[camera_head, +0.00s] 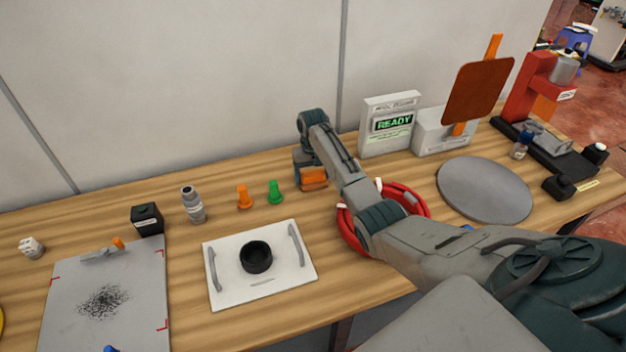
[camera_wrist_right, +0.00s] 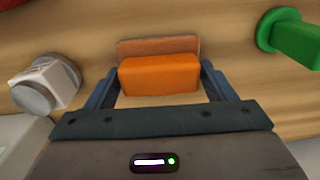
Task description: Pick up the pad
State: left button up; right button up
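The pad, an orange block with a brown face (camera_wrist_right: 159,75), sits between the fingers of my right gripper (camera_wrist_right: 160,68) in the right wrist view. The fingers lie along its two short sides with little or no gap, so I cannot tell whether they grip it. In the head view the orange pad (camera_head: 314,180) shows at the right gripper (camera_head: 308,172), low over the wooden table and partly hidden by the gripper. Whether the pad rests on the table is unclear. My left gripper is in neither view.
A green peg (camera_head: 275,192) and orange peg (camera_head: 244,197) stand left of the gripper. A red ring (camera_head: 418,203) lies partly under my arm. A READY box (camera_head: 390,124) stands behind. A white tray (camera_head: 222,291) is in front, and a grey disc (camera_head: 485,190) lies right.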

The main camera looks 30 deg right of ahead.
aim_at(313, 172)
notch_tip(313, 172, up, 10)
jog(key=shift+b, duration=1.05)
jog(key=shift+c, duration=0.2)
